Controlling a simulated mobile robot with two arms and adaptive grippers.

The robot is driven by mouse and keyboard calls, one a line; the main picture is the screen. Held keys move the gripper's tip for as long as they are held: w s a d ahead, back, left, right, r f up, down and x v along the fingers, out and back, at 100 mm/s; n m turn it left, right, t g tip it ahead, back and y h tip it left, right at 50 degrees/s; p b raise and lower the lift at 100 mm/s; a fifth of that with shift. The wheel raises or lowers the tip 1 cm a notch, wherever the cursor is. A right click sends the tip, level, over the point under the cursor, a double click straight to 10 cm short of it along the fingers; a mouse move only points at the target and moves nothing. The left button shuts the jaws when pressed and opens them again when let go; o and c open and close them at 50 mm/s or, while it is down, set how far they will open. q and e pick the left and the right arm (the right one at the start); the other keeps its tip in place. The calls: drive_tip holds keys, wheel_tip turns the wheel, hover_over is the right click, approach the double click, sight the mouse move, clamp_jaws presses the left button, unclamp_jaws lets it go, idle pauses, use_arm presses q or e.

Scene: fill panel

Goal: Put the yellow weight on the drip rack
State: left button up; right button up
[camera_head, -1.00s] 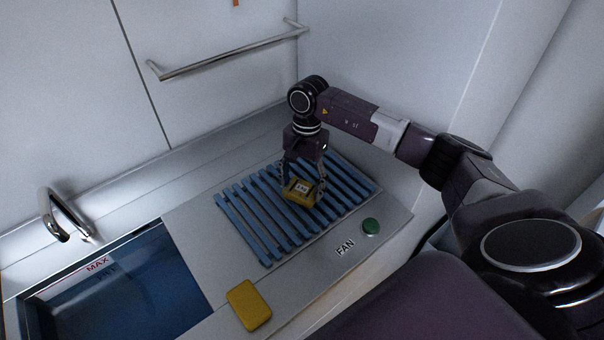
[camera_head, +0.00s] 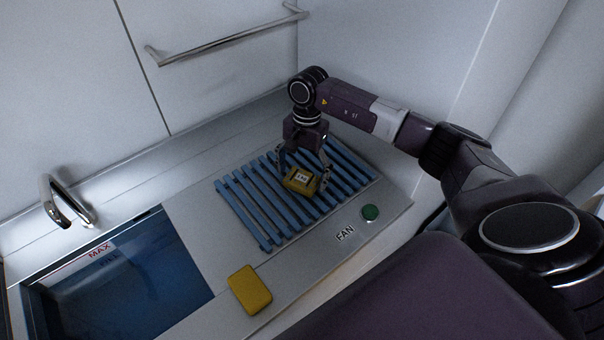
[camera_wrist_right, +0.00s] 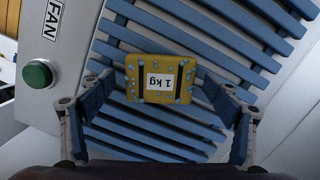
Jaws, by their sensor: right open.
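The yellow weight (camera_head: 301,180), labelled "1 kg", rests on the blue slatted drip rack (camera_head: 248,213). In the right wrist view the weight (camera_wrist_right: 158,78) has droplets on it and lies over the rack's slats (camera_wrist_right: 150,133). My right gripper (camera_head: 304,172) is open around the weight, with a finger on either side. In the right wrist view gaps show between the fingers (camera_wrist_right: 160,98) and the weight's sides. My left gripper is not in view.
A yellow sponge-like block (camera_head: 250,289) lies on the counter in front of the rack. A green button (camera_head: 370,212) marked FAN is at the right. A blue sink basin (camera_head: 130,285) with a faucet (camera_head: 66,200) is at the left. A rail (camera_head: 225,40) is on the wall.

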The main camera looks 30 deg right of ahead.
sight(304, 174)
drive_tip(key=shift+w+r, duration=0.1)
drive_tip(key=shift+r, duration=0.2)
wheel_tip(304, 174, up, 12)
drive_tip(key=d+b, duration=0.1)
drive_tip(key=b, duration=0.3)
drive_tip(key=shift+w+d+f, duration=0.15)
drive_tip(key=shift+w+f, duration=0.1)
